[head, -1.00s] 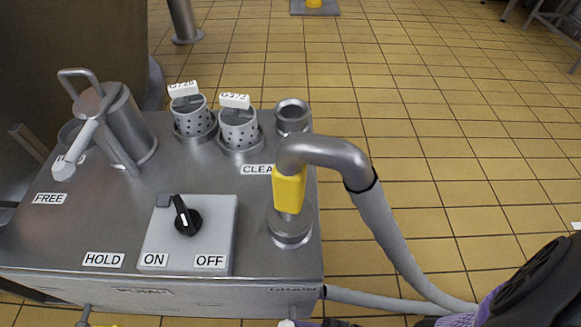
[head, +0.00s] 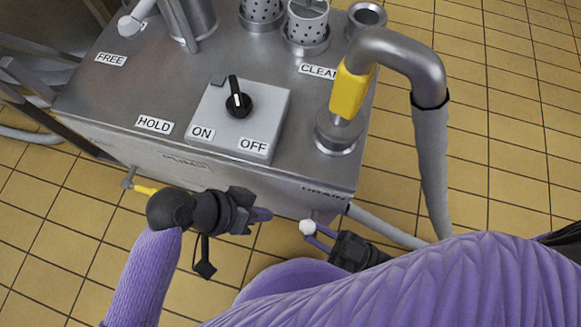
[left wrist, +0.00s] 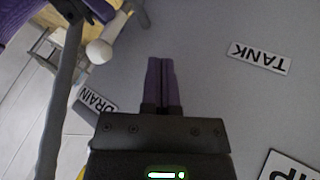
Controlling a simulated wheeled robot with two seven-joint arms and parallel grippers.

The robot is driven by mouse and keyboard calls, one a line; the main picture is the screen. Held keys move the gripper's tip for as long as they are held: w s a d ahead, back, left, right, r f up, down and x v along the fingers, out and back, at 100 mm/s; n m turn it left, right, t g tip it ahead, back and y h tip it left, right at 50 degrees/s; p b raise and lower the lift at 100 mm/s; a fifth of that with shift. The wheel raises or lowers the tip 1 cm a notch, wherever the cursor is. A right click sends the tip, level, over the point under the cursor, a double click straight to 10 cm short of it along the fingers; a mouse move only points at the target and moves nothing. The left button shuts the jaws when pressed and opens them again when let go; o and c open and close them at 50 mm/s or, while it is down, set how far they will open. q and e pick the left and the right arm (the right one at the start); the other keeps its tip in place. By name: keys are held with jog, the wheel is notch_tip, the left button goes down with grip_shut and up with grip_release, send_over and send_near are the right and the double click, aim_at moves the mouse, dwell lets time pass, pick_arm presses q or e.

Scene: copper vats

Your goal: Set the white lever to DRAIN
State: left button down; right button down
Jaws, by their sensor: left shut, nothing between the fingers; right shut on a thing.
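The white lever's round white knob (head: 307,227) is at the front of the steel cart, below the DRAIN label (head: 325,193). In the left wrist view the knob (left wrist: 99,54) shows at upper left, near the DRAIN label (left wrist: 97,100); the TANK label (left wrist: 258,58) is to the right. My right gripper (head: 319,236) is shut on the white lever at the knob; its fingers partly hide the stem. My left gripper (head: 262,214) is shut and empty in front of the cart, left of the knob. Its closed purple fingers (left wrist: 162,82) show in the left wrist view.
The cart top (head: 295,175) carries a switch box (head: 265,110) with a black knob, a yellow-gripped pipe (head: 350,92) and perforated cups. A grey hose (head: 430,160) hangs at the right. A yellow-handled valve (head: 145,189) sits on the front at left. Tiled floor surrounds the cart.

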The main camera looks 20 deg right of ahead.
aim_at(311, 222)
pick_arm(q)
jog(key=shift+s+d+f, duration=0.25)
jog(key=shift+s+d, duration=0.25)
jog(key=shift+d, duration=0.25)
jog(key=shift+s+d+f, duration=0.3)
jog(key=shift+s+d, duration=0.2)
jog(key=shift+d, duration=0.3)
jog(key=shift+s+d+f, duration=0.25)
jog(key=shift+s+d, duration=0.25)
jog(key=shift+d, duration=0.25)
pick_arm(e)
jog(key=shift+r, duration=0.1)
pick_arm(q)
jog(key=shift+s+d+r, duration=0.2)
jog(key=shift+s+d, duration=0.3)
jog(key=shift+d, duration=0.05)
pick_arm(e)
jog(key=c, duration=0.5)
grip_release()
jog(key=shift+a, duration=0.1)
jog(key=shift+c, duration=0.2)
pick_arm(q)
jog(key=shift+a, duration=0.1)
